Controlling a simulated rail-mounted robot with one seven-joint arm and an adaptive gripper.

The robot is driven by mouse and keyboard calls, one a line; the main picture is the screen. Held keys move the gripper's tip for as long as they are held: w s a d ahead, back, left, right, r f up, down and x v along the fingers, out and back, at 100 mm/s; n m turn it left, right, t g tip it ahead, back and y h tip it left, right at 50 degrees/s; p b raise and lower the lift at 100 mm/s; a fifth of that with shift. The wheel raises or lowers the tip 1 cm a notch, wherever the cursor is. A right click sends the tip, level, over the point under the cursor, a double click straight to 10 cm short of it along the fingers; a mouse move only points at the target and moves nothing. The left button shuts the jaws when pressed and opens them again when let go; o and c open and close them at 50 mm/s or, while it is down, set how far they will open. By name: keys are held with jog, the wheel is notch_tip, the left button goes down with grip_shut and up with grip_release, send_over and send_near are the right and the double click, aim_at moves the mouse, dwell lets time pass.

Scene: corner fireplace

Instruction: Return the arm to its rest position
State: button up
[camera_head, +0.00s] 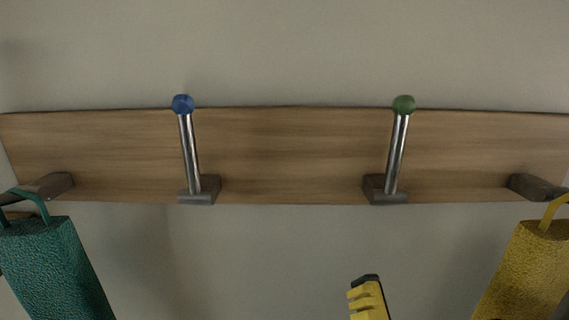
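A yellow ridged piece with a black tip (369,298) rises from the bottom edge, right of the middle. It looks like one finger of my gripper, but I cannot be sure. The rest of it is below the picture. No second finger shows, so I cannot see the opening or whether anything is held. The tip is below the wooden rail and appears clear of it.
A wooden rail (290,155) on the grey wall carries metal pegs with a blue ball (183,104) and a green ball (404,105). A teal textured item (52,268) hangs at left, a yellow one (530,268) at right.

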jog(key=w+a+n+y, duration=0.1)
jog(key=a+n+y, duration=0.4)
jog(key=n+y, duration=0.15)
notch_tip(320, 180, up, 35)
jog(key=p, duration=3.5)
jog(key=shift+w+a+f+n+t+p, duration=0.2)
jog(key=shift+n+t+p, duration=0.1)
jog(key=shift+n, duration=0.15)
jog(key=shift+y, duration=0.25)
jog(key=shift+f+b, duration=2.55)
jog(key=shift+b, duration=0.05)
